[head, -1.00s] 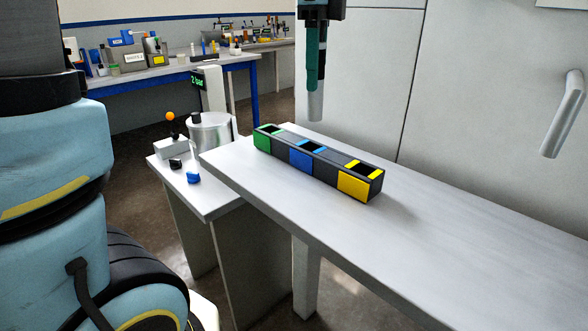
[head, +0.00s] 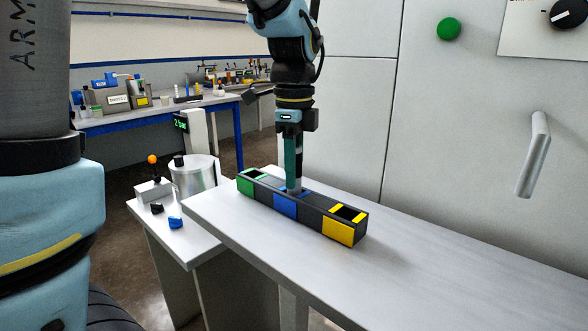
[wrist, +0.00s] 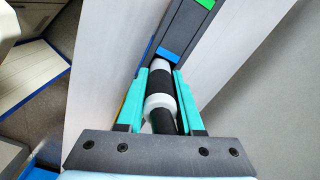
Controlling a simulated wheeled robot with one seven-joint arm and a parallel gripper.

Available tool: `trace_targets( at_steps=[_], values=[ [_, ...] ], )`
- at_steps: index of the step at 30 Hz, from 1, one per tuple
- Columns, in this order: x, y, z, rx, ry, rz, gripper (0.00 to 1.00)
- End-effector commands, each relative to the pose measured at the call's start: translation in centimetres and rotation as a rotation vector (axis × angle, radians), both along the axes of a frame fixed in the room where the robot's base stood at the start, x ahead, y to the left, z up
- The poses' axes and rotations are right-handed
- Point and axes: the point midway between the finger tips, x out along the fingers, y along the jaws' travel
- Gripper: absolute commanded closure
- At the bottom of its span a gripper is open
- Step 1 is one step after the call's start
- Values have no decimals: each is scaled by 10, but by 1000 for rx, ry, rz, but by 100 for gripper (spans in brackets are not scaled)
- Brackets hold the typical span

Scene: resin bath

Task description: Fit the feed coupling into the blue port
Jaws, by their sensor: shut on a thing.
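My gripper (head: 293,175) points straight down over the middle of the dark port block. Its teal fingers are shut on the feed coupling, a black and white cylinder (wrist: 162,84) in the wrist view. The coupling's grey lower end (head: 294,188) is at the blue port (head: 285,206), between the blue marks. In the wrist view a blue mark (wrist: 168,54) lies right beside the coupling's end. The port opening is covered by the coupling, so how deep it sits cannot be told. The green port (head: 252,183) and yellow port (head: 340,229) look empty.
The block stands on a long pale bench (head: 400,262), clear to the right. A metal pot (head: 196,176) and small knobs (head: 175,223) are on a lower table at left. A cabinet wall with a handle (head: 533,155) stands behind.

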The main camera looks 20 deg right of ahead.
Motion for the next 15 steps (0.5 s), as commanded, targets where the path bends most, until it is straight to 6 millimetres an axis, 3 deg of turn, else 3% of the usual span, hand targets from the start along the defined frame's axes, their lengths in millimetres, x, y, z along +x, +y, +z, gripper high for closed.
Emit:
trace_targets(
  at_steps=[5,6,13,15],
  values=[
    [0,0,-4,0,0,1,100],
    [0,0,-3,0,0,1,60],
    [0,0,-3,0,0,1,34],
    [0,0,-3,0,0,1,34]
  ],
)
